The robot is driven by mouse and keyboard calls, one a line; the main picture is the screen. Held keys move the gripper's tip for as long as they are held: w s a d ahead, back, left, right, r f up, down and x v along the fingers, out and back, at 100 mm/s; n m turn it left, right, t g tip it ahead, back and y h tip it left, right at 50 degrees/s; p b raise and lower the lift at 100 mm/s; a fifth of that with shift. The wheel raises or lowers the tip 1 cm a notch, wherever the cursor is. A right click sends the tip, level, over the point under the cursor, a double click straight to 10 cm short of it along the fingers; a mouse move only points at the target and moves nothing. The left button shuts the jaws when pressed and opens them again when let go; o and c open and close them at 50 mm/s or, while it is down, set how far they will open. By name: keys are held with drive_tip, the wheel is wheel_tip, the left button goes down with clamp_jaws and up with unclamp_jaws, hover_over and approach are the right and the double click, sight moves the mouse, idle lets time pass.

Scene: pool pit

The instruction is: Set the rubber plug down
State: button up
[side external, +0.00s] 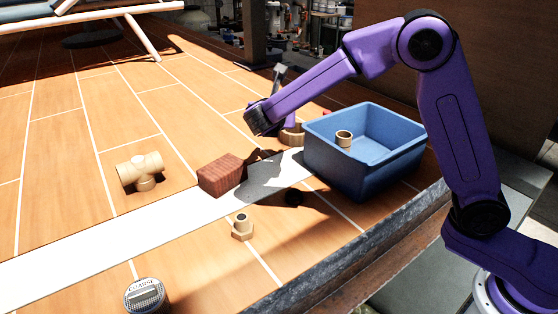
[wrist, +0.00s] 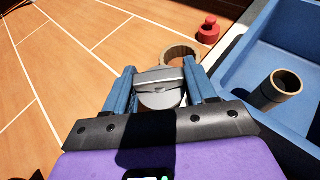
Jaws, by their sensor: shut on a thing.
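My gripper (wrist: 160,88) is shut on a grey piece, the rubber plug (wrist: 160,97), which has a rounded body and a flat ridge. Blue fingers press it from both sides in the wrist view. In the side view the plug (side external: 280,67) is a small pale grey patch at the fingertips, left of the blue bin and raised above the floor. The forearm partly hides my gripper there. A tan ring (wrist: 181,53) is beyond the plug in the wrist view, partly covered by it. I cannot tell the height gap.
The blue bin (side external: 362,183) holds a tan tube (side external: 344,138). A red knobbed piece (wrist: 208,31) stands near the bin. A brick (side external: 222,175), a tee fitting (side external: 141,171), a hex fitting (side external: 242,228) and a round tin (side external: 146,296) are on the tiles.

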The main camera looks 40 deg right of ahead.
sight(279, 161)
drive_tip(key=shift+w+d+f, duration=0.15)
drive_tip(key=shift+d+f, duration=0.2)
wheel_tip(279, 161, down, 9)
drive_tip(key=shift+f, duration=0.15)
drive_tip(key=shift+f, duration=0.2)
drive_tip(key=o, duration=1)
drive_tip(key=shift+o, duration=0.2)
drive_tip(key=shift+r, duration=0.1)
drive_tip(key=shift+a+r, duration=0.2)
drive_tip(key=v, duration=1)
drive_tip(key=shift+a, duration=0.1)
drive_tip(key=shift+v, duration=0.8)
